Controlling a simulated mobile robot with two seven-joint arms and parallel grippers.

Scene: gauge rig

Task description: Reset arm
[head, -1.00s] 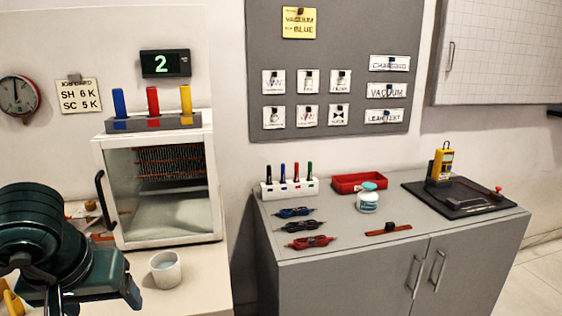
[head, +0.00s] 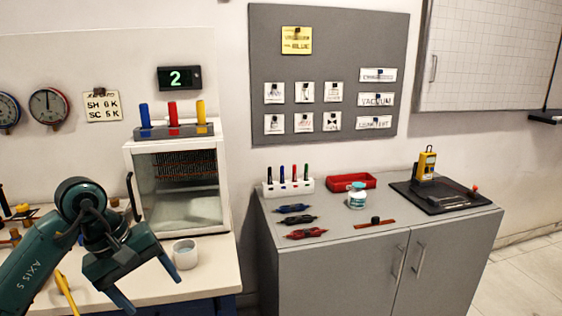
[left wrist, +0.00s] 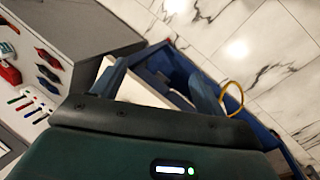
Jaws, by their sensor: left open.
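My left gripper (head: 148,288) hangs at the lower left of the head view, over the front of the white bench (head: 215,270), its fingers spread and pointing down. It is empty. In the left wrist view, the two fingers of my left gripper (left wrist: 160,82) stand apart with nothing between them, above a blue bench frame (left wrist: 180,68) and the marbled floor. The teal forearm and wrist of my left arm cover part of the bench's left side. My right gripper is not in view.
A white cup (head: 185,256) stands on the bench just right of my left gripper. A glass-fronted chamber (head: 180,190) with a dark handle is behind it. A grey cabinet (head: 340,255) carries coloured leads, a red tray (head: 351,181) and a black scale-like base (head: 440,197).

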